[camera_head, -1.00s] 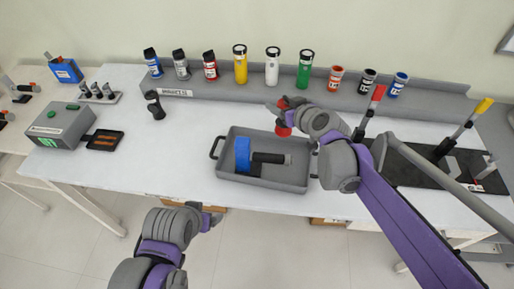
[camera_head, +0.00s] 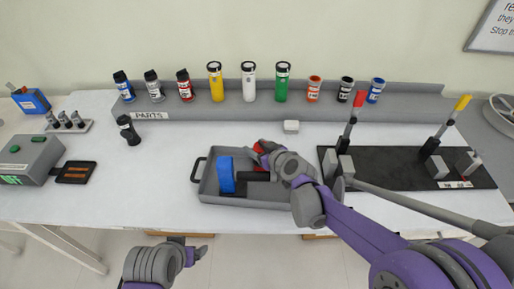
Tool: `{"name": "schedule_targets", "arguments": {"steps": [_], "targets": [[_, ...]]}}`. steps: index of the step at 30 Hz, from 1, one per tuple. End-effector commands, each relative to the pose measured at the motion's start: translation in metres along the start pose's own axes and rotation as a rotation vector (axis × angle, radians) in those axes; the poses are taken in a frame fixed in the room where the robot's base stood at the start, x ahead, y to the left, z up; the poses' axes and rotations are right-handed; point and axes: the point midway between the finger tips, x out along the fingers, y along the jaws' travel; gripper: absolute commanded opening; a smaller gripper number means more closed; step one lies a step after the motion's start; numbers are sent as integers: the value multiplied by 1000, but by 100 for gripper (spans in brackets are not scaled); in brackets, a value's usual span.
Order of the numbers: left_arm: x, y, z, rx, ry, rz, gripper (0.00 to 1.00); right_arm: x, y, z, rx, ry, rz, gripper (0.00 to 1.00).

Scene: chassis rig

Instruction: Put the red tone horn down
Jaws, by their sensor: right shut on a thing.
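The red tone horn (camera_head: 258,161) shows as a small red piece at the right gripper, partly hidden by it. My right gripper (camera_head: 264,151) is shut on it, at the back right part of the grey tray (camera_head: 232,200). I cannot tell whether the horn touches the tray floor. In the tray a blue block-like part (camera_head: 226,175) stands at the left, with a dark cylinder (camera_head: 256,177) beside it, partly covered by my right arm. My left gripper (camera_head: 202,251) is in front of the table, away from the tray; its jaw opening is unclear.
A grey parts rack (camera_head: 220,109) with several coloured canisters lines the back. A black board (camera_head: 400,163) with red- and yellow-handled clamps is at right. A grey box (camera_head: 30,160) is at left.

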Motion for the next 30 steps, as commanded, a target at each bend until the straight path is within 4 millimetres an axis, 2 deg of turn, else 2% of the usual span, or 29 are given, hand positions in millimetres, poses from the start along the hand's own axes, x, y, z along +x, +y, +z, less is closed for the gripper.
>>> {"name": "schedule_targets", "arguments": {"steps": [10,11,15,16,26,30], "targets": [[2,0,2,0,-1,0,85,2,0,4,1,0,0,0],[2,0,2,0,-1,0,85,2,0,5,0,0,0,65],[2,0,1,0,-1,0,85,2,0,4,0,0,0,90],[2,0,1,0,-1,0,85,2,0,4,0,0,0,93],[0,0,0,0,0,0,85,0,0,0,0,1,0,93],[-1,0,0,0,0,0,85,-14,0,1,1,0,1,93]]}}
